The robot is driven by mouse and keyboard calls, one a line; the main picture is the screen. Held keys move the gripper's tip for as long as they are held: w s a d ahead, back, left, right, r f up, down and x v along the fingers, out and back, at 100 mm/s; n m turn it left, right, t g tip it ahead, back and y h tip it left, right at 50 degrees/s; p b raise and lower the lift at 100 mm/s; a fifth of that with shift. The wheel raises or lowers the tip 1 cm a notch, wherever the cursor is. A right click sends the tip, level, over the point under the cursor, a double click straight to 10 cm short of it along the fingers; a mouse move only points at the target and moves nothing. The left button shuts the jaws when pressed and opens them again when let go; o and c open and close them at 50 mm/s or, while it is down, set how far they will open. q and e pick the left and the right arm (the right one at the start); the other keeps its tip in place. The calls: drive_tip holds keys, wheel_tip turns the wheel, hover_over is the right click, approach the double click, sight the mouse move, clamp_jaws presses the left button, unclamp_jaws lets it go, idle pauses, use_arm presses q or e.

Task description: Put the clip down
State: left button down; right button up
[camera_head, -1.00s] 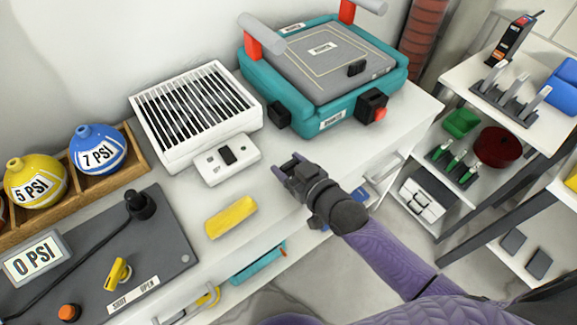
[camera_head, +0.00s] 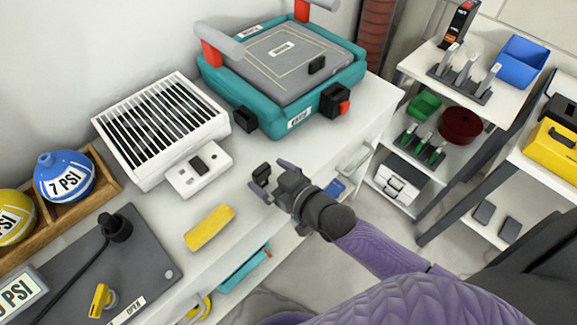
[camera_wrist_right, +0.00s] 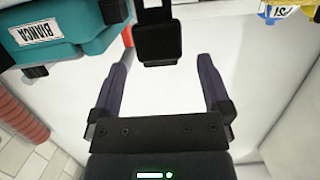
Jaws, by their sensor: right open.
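The small black clip (camera_head: 262,173) sits on the white worktop to the right of the white switch box. In the right wrist view the clip (camera_wrist_right: 158,38) is at the top middle, near the fingertips and between their lines, with clear gaps to both fingers. My right gripper (camera_head: 271,178) is open with its fingers spread, low over the worktop's front part; in the wrist view the gripper (camera_wrist_right: 166,62) holds nothing. My left gripper is in no view.
A teal press (camera_head: 240,98) stands behind, with a slatted white box (camera_head: 218,122) and a switch box (camera_head: 208,178) to the left. A yellow block (camera_head: 210,227) lies near the front edge. Shelving (camera_head: 415,68) stands at right. Worktop around the clip is clear.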

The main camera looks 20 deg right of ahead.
drive_tip(key=p+v, duration=0.2)
drive_tip(key=v, duration=0.6)
drive_tip(key=s+d+f+m+g+h, duration=0.1)
drive_tip(key=s+d+f+g+h, duration=0.2)
drive_tip(key=f, duration=0.5)
drive_tip(key=s+d+f+g, duration=0.2)
drive_tip(key=s+f, duration=0.3)
drive_tip(key=f, duration=0.2)
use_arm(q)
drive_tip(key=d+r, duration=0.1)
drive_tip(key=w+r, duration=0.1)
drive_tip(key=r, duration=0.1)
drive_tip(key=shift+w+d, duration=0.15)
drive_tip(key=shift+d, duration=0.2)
use_arm(e)
drive_tip(key=s+f+g+h, duration=0.1)
drive_tip(key=s+f+g, duration=0.3)
drive_tip(key=s, duration=0.7)
drive_tip(key=s+f+g+h, duration=0.1)
drive_tip(key=s+f+g, duration=0.4)
drive_tip(key=s+f, duration=0.3)
drive_tip(key=s, duration=0.3)
drive_tip(key=shift+s+a+m+h, duration=0.2)
drive_tip(key=shift+a+m+h, duration=0.1)
drive_tip(key=shift+a, duration=0.05)
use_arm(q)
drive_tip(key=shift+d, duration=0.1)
use_arm(e)
drive_tip(key=shift+w, duration=0.1)
